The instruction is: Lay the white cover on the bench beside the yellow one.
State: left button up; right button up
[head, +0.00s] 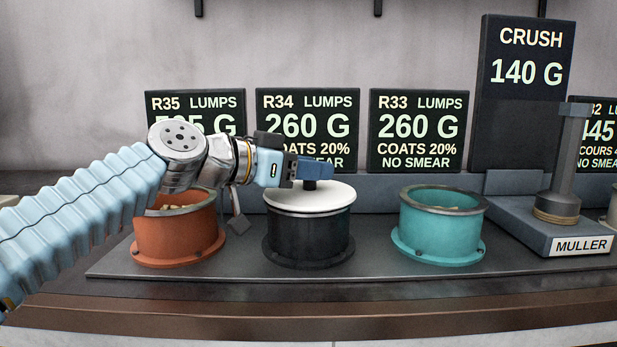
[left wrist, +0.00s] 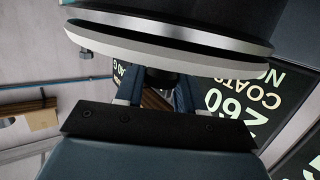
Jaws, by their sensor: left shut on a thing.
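The white cover (head: 320,197) is a round disc with a dark knob (head: 311,185) at its centre. It is over the mouth of the black pot (head: 309,236). My left gripper (head: 309,175) is shut on the knob from above. In the left wrist view, the white cover's pale edge (left wrist: 162,55) crosses the top, with a dark gap between it and the pot's rim; the cover seems slightly clear of the pot. No yellow cover shows in either view. My right gripper is not in view.
An orange pot (head: 180,236) with lumps stands left, partly behind my left arm. A teal pot (head: 440,230), open, stands right. The muller stand (head: 560,220) is farther right. Signs line the back. A bare strip of the dark tray (head: 390,268) runs in front of the pots.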

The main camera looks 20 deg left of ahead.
pick_arm(q)
jog(key=shift+f, duration=0.2)
jog(key=o, duration=1.1)
